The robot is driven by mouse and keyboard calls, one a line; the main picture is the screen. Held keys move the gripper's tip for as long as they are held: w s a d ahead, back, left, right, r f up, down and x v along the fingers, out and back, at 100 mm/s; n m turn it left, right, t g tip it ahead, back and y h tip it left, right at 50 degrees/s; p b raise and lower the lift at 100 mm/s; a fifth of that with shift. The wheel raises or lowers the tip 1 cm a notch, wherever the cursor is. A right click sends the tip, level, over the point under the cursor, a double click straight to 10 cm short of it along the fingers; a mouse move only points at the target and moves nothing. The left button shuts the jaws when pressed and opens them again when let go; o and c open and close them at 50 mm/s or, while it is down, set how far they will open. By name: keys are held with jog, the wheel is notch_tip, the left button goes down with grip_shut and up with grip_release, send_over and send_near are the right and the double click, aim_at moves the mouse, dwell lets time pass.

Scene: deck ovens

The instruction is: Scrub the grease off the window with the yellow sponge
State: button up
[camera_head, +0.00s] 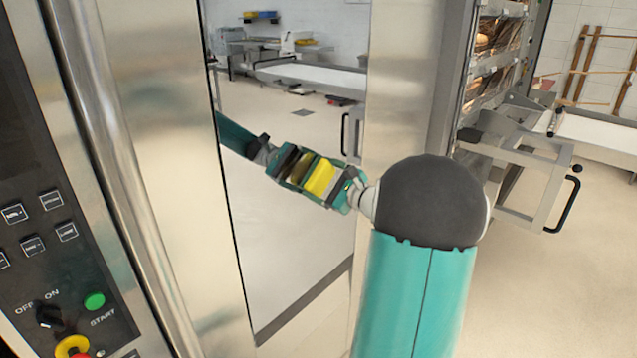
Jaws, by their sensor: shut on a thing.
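The window (300,240) is a tall, glossy pane in a steel front, left of centre, and it mirrors the room. My gripper (325,183) comes in from the right at the end of my teal arm and is shut on the yellow sponge (320,178). The sponge is close against the glass, at about mid-height of the pane. A mirrored sponge and arm show just to its left. I cannot tell whether the sponge touches the glass. I cannot make out any grease on the pane.
A dark control panel (45,220) with buttons and a vertical steel handle bar (115,150) stand close on the left. At the right are a rack (492,60) and a steel loader frame (535,175) with a black handle. Open floor (560,290) lies at the lower right.

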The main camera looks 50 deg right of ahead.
aim_at(330, 168)
jog(key=shift+w+d, duration=0.1)
jog(key=shift+d, duration=1.05)
jog(key=shift+s+a, duration=0.15)
jog(key=shift+a, duration=0.75)
jog(key=shift+s+a, duration=0.1)
jog(key=shift+a, duration=0.75)
jog(key=shift+w+a, duration=0.1)
jog(key=shift+a, duration=5.1)
jog(key=shift+r, duration=1.4)
jog(key=shift+d, duration=6.95)
